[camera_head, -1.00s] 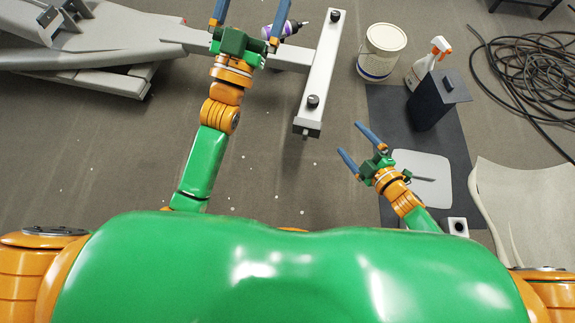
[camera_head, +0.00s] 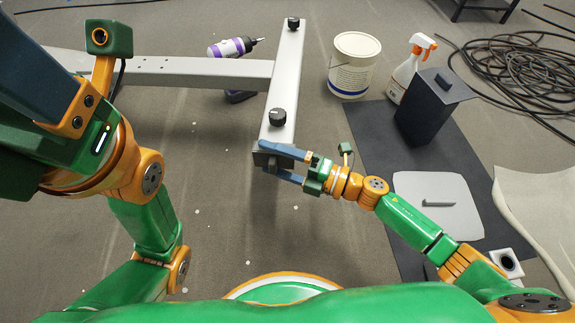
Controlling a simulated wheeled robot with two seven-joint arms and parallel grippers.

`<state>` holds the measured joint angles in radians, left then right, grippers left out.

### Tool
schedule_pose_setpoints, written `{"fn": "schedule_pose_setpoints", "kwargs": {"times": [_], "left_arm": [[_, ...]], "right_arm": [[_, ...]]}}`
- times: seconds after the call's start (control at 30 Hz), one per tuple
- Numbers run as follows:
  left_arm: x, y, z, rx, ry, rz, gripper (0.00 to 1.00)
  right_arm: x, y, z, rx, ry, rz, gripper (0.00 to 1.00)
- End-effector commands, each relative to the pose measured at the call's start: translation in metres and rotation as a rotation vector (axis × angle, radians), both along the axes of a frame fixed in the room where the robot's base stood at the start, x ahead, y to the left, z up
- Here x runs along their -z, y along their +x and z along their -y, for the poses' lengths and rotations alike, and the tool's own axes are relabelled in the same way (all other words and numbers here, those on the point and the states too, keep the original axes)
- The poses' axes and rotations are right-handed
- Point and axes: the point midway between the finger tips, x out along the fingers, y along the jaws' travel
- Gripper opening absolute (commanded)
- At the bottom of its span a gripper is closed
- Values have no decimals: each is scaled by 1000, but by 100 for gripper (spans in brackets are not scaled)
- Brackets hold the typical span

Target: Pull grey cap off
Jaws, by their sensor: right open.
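The grey cap (camera_head: 262,160) is a dark block at the near end of the light grey crossbar (camera_head: 285,75). My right gripper (camera_head: 276,162) is at that end, coming from the right. Its blue fingers are apart and reach to the cap, one above and one below in the picture. I cannot tell whether they touch it. My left gripper (camera_head: 35,75) is raised close to the camera at the left edge. A large blue finger shows, but the picture cuts off the rest, so its opening is unclear.
Two black knobs (camera_head: 277,117) stand on the crossbar. A purple and white drill (camera_head: 232,47) lies beside it. A white bucket (camera_head: 351,80), a spray bottle (camera_head: 410,68) and a dark bin (camera_head: 428,107) are at right. Coiled black hose (camera_head: 510,70) lies beyond.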

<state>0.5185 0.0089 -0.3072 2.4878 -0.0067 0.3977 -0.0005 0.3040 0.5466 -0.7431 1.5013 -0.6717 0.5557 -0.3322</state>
Motion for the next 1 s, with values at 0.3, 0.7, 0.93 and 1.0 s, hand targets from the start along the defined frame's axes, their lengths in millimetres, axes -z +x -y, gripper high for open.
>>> {"fn": "schedule_pose_setpoints", "kwargs": {"times": [0.3, 0.7, 0.93, 1.0], "left_arm": [[0, 0, 0, 0, 0, -1, 100], [0, 0, 0, 0, 1, -2, 100], [0, 1, 0, 0, 1, -2, 100], [-1, 1, 0, 0, 1, -2, 100]], "right_arm": [[0, 0, 0, 1, 0, -1, 70], [0, 1, 0, 2, 0, -1, 18], [0, 1, 0, 2, 0, -1, 0], [0, 0, 0, 2, 0, -1, 0]]}}
